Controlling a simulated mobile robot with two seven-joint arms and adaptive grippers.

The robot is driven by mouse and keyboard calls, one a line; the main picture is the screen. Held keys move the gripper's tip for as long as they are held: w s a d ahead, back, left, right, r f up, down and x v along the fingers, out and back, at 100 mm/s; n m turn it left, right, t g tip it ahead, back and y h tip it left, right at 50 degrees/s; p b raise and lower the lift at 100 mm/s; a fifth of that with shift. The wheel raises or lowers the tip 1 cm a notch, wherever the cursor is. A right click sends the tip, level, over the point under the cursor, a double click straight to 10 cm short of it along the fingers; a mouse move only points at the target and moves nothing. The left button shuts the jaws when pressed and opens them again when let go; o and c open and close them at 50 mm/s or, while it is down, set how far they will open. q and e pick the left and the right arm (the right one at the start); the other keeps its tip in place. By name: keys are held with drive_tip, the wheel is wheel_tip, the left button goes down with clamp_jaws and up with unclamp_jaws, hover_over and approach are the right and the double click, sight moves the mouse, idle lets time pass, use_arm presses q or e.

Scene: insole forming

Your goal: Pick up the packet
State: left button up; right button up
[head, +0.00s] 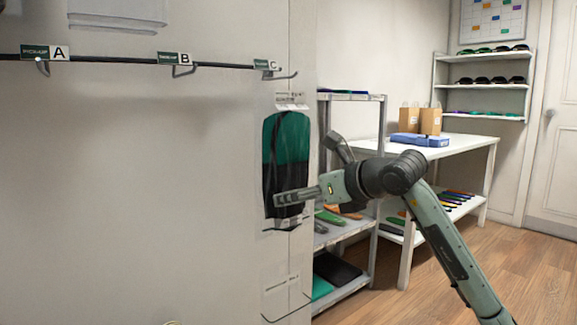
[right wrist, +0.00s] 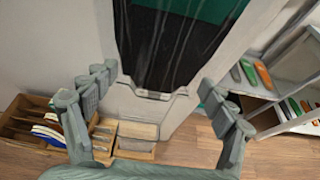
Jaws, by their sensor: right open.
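The packet (head: 287,137) is a clear sleeve with a green upper part and a black lower part. It hangs upright against the pale panel, with a white card at its top, below the label C. My right gripper (head: 303,170) is at the packet's lower half, with one finger across the front of the black part in the head view. In the right wrist view the packet (right wrist: 170,50) comes down between the two spread fingers, and the gripper (right wrist: 160,78) is open. I cannot tell whether a finger touches it. My left gripper is out of view.
Hooks labelled A (head: 42,66), B (head: 182,70) and C (head: 284,75) line a dark rail above. A grey shelf rack (head: 378,110) stands close behind my right gripper. A white table (head: 455,146) with paper bags is farther back. Open wooden floor (head: 530,270) lies at right.

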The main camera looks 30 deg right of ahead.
drive_tip(key=shift+x, duration=1)
drive_tip(key=c, duration=1.2)
drive_tip(key=shift+c, duration=0.5)
drive_tip(key=shift+r, duration=0.15)
